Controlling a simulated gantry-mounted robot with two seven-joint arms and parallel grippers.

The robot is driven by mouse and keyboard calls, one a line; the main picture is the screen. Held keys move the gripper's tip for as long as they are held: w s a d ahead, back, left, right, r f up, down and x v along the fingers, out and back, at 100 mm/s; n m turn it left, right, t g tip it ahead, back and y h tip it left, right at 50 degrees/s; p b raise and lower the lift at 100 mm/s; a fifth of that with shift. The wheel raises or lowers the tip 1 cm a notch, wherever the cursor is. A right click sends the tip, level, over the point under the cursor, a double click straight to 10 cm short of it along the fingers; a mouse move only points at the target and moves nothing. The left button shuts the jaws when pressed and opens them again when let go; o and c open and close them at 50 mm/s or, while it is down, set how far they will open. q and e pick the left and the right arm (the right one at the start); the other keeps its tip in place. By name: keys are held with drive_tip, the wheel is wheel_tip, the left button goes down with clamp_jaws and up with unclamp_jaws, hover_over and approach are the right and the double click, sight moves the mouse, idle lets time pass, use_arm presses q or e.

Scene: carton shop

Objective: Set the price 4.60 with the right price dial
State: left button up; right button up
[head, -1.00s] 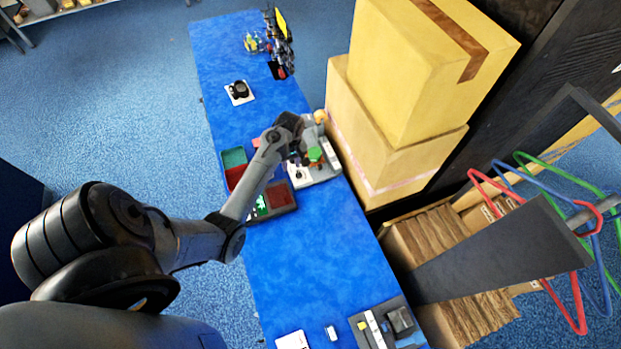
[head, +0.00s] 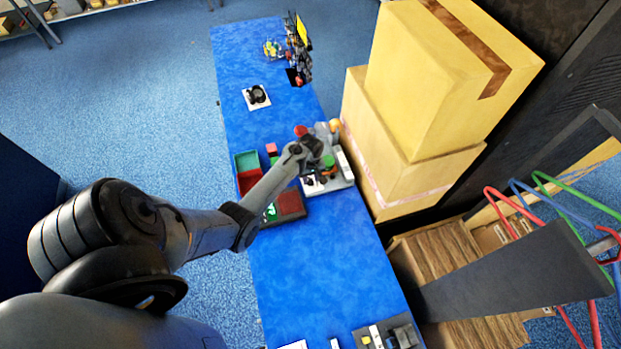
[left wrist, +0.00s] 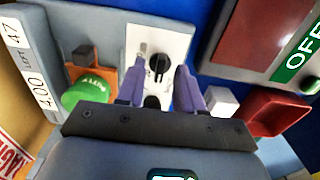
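A black round dial (left wrist: 158,66) with a pale pointer mark sits on a white plate (left wrist: 176,38) in the left wrist view. My left gripper (left wrist: 158,82) is open, its two purple fingers apart on either side of the dial's near side. I cannot tell whether they touch it. A white strip (left wrist: 28,78) on the grey unit at left appears to read 4.00 and LEFT 47. In the head view my left gripper (head: 310,160) is over the grey unit (head: 342,182) and hides part of it. My right gripper is not in view.
A green knob (left wrist: 88,92) stands left of the fingers, a red tray (left wrist: 272,111) right. Another black dial (head: 257,95) lies farther up the blue bench. Stacked cartons (head: 420,165) border the bench's right side.

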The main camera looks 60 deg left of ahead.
use_arm(q)
drive_tip(key=shift+f, duration=0.2)
clamp_jaws()
